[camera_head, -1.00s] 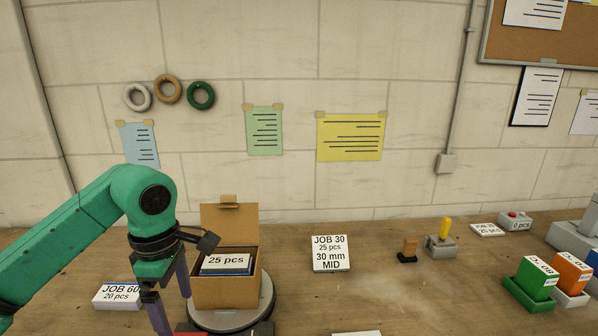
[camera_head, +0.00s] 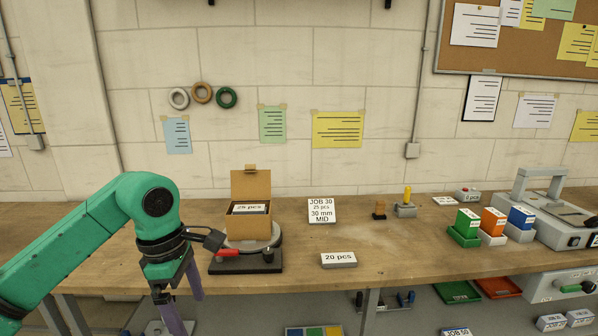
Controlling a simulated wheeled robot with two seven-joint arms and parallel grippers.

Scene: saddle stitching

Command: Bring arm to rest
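My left gripper (camera_head: 182,298) hangs from the green arm at the lower left, in front of the bench's front edge. Its two purple fingers point down and stand apart, with nothing seen between them. It is left of and nearer than the open cardboard box (camera_head: 262,187), which holds a stack labelled "25 pcs" (camera_head: 249,208). The box stands on a round grey turntable (camera_head: 276,238) over a dark base with a red handle (camera_head: 227,252). My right gripper is not in view.
A "20 pcs" block (camera_head: 338,260) lies near the front of the bench (camera_head: 420,245). A "JOB 30" sign (camera_head: 322,211) stands behind it. Green, orange and blue boxes (camera_head: 494,222) and a grey machine (camera_head: 545,225) are at the right. Trays and boxes sit below the bench.

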